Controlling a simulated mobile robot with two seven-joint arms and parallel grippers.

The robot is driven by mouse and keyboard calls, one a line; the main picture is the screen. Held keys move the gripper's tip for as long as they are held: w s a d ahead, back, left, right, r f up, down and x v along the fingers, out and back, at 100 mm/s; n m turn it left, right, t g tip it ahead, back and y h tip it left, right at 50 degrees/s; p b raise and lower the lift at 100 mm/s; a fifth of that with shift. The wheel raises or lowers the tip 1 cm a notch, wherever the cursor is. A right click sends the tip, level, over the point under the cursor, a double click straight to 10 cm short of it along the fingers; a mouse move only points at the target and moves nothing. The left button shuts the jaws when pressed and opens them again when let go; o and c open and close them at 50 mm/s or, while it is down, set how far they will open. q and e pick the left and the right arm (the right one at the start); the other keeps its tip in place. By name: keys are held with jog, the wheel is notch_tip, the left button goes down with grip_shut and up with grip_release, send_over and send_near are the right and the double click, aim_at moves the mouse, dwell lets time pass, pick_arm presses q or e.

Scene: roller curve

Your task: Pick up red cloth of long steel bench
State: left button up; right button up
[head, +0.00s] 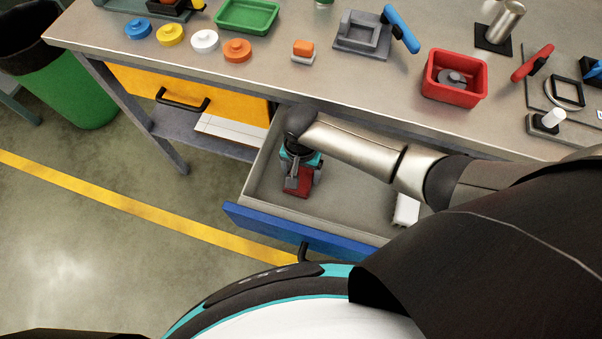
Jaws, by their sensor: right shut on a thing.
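The red cloth (297,186) is in the open drawer (350,206) under the long steel bench (345,101), near the drawer's left end. My right gripper (299,181) points down into the drawer and is shut on the cloth. The gripper and wrist hide part of the cloth. I cannot tell whether the cloth is clear of the drawer floor. My left gripper is not in view.
The drawer's blue front (310,234) stands pulled out toward me. A white item (406,209) lies in the drawer, partly behind my arm. A red bin (454,78) and several coloured discs stand on the bench. A green waste bin (80,90) is at the left.

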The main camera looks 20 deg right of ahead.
aim_at(301, 173)
jog(key=c, duration=0.4)
jog(key=shift+r, duration=0.1)
notch_tip(301, 173, up, 20)
jog(key=p, duration=0.7)
jog(key=o, duration=0.8)
jog(key=c, duration=0.7)
jog(key=shift+o, duration=0.2)
jog(key=shift+w, duration=0.1)
